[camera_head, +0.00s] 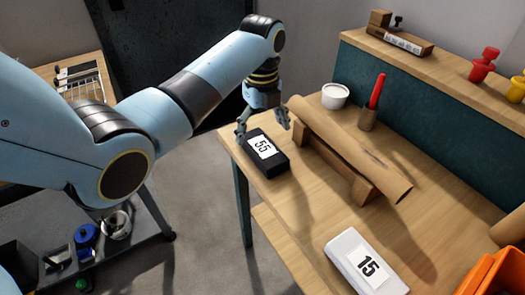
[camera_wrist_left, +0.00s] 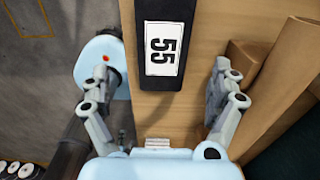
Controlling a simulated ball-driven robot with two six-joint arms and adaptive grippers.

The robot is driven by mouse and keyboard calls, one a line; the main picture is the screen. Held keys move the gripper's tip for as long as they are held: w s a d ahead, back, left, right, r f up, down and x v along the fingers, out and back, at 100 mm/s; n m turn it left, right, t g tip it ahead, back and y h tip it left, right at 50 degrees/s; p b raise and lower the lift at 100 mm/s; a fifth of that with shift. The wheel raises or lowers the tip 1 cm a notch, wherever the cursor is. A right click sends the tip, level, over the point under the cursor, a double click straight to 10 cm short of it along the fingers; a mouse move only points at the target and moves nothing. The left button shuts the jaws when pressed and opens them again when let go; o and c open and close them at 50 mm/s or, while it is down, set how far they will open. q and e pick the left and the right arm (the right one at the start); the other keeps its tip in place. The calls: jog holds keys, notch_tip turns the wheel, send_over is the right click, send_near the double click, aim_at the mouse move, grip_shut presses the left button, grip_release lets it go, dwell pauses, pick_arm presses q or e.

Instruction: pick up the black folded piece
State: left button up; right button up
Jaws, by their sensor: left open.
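The black folded piece (camera_head: 278,165) lies on the wooden table near its left edge, with a white label reading 55 on top. It also shows at the top centre of the left wrist view (camera_wrist_left: 166,82). My left gripper (camera_head: 262,125) is open and empty, above and behind the piece in the head view. In the left wrist view its two fingers (camera_wrist_left: 160,100) are spread wide, one to each side of the piece's line, and do not touch it. My right gripper is not in view.
A long brown roll (camera_head: 345,145) rests on wooden supports just right of the piece. A white block (camera_head: 350,250) labelled 15 lies on the table's near part. A white bowl (camera_head: 335,97) and a red-handled tool (camera_head: 376,92) stand behind the roll. An orange crate (camera_head: 482,275) is at lower right.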

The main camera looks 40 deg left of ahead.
aim_at(262, 147)
pick_arm(q)
jog(key=f, duration=0.7)
jog(key=shift+w, duration=0.2)
jog(key=shift+c, duration=0.4)
jog(key=shift+r, duration=0.1)
jog(key=c, duration=1.3)
